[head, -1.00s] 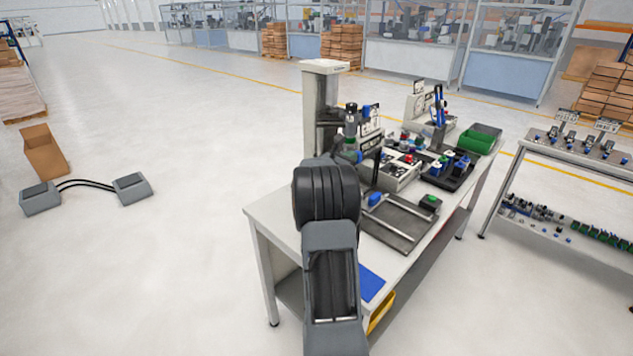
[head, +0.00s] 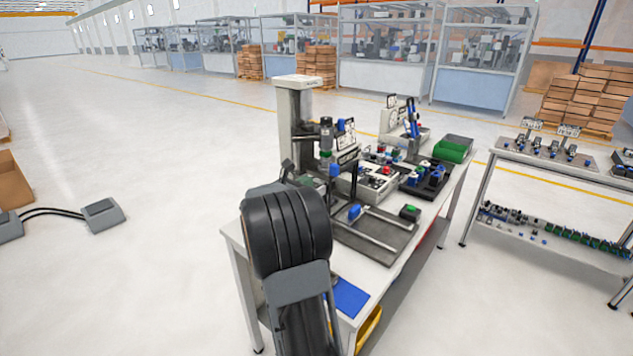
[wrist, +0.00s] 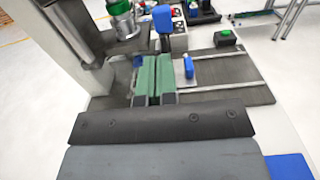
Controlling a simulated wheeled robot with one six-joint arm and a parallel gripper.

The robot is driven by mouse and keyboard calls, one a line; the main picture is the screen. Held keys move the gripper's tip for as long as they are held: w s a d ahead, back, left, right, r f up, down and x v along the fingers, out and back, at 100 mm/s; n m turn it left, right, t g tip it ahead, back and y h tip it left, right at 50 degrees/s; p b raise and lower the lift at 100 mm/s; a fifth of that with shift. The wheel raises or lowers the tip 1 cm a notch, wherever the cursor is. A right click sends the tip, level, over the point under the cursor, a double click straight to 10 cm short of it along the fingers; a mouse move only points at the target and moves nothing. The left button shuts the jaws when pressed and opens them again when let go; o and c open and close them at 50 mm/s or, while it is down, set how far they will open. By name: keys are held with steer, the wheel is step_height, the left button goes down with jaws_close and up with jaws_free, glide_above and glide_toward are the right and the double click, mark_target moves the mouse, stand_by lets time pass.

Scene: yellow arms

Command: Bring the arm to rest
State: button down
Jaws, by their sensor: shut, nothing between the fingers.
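My arm (head: 287,232) rises from the bottom of the head view, in front of the workbench's near end, and its dark ribbed part hides my gripper there. In the wrist view my gripper (wrist: 156,62) shows as two green fingers pressed together with nothing between them. The fingers point over the dark plate (wrist: 245,92) on the workbench. I cannot tell how high they are above it.
The workbench (head: 240,250) carries a grey press column (head: 295,120), a blue part (head: 354,211), a green-topped box (head: 410,212) and a green bin (head: 453,151). A second bench (head: 520,155) stands right. Open floor lies left.

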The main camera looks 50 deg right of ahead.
steer(key=shift+a, duration=1.8)
steer(key=s+a+f+m+g+y, duration=0.2)
steer(key=s+a+f+m+y, duration=0.6)
steer(key=a+f+m+y, duration=0.35)
steer(key=s+a+r+m+t+y, duration=0.1)
steer(key=s+a+m+t+y, duration=0.1)
steer(key=a, duration=1)
steer(key=s+a+r+m+t+y, duration=0.2)
steer(key=s+a+m+t+y, duration=0.1)
steer(key=a, duration=0.9)
steer(key=shift+a+r+m+t+y, duration=0.2)
steer(key=shift+m+t+y, duration=0.1)
steer(key=shift+m+y, duration=0.45)
